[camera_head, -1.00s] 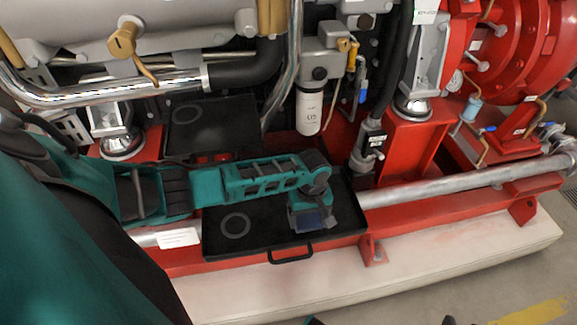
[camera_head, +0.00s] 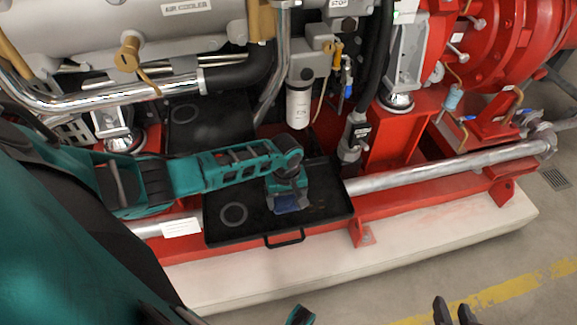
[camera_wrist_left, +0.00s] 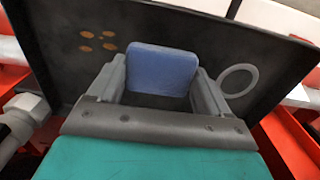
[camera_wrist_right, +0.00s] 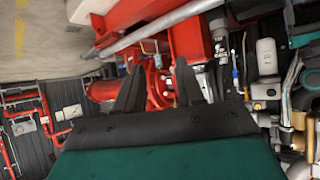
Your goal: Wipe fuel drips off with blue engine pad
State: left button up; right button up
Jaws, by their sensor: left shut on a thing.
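My left gripper (camera_head: 287,202) is shut on the blue engine pad (camera_wrist_left: 161,69), low over the right half of the black drip tray (camera_head: 225,236). The pad also shows in the head view (camera_head: 286,206). I cannot tell whether it touches the tray floor. Several orange-brown fuel drips (camera_wrist_left: 97,41) lie on the tray floor, left of the pad in the left wrist view. A pale ring mark (camera_wrist_left: 238,80) is on the pad's other side. My right gripper (camera_wrist_right: 158,85) is empty with its fingers apart; its tips show at the bottom of the head view (camera_head: 453,308).
The tray has a front handle (camera_head: 285,238) and sits in the red frame, with a grey pipe (camera_head: 440,169) on its right. A white filter (camera_head: 298,107) and hoses stand behind it. A second black tray (camera_head: 195,125) lies further back. The floor in front is clear.

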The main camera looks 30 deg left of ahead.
pick_arm(q)
notch_tip(320, 180, up, 3)
jog(key=shift+f+p, duration=0.1)
jog(key=shift+p, duration=1.15)
jog(key=shift+r, duration=0.3)
jog(key=shift+p, duration=0.4)
pick_arm(e)
jog(key=d+r, duration=0.2)
jog(key=shift+r, duration=0.4)
jog(key=shift+s+a+f, duration=0.1)
jog(key=shift+s+f, duration=0.05)
